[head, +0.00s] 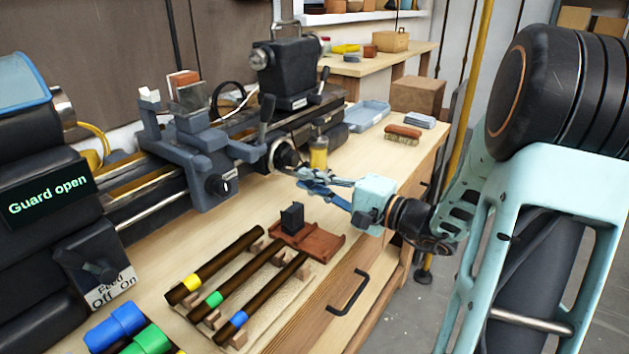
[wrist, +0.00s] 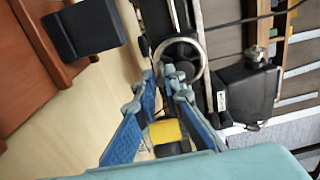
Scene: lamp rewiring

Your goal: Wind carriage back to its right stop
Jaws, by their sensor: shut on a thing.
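The grey carriage (head: 203,160) sits on the lathe bed in the head view, between the headstock on the left and the black tailstock (head: 286,68). A round metal handwheel (head: 283,153) faces the bench front, to the right of the carriage's front knob (head: 222,186). It also shows in the wrist view (wrist: 198,68). My gripper (head: 298,177) reaches in from the right.
A yellow bottle (head: 319,152) stands close behind my gripper. A red-brown tray (head: 320,240) with a black block (head: 292,219) lies in front, beside several dark rods with coloured bands. The headstock display (head: 47,195) reads "Guard open". A blue-grey tray (head: 366,115) is behind.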

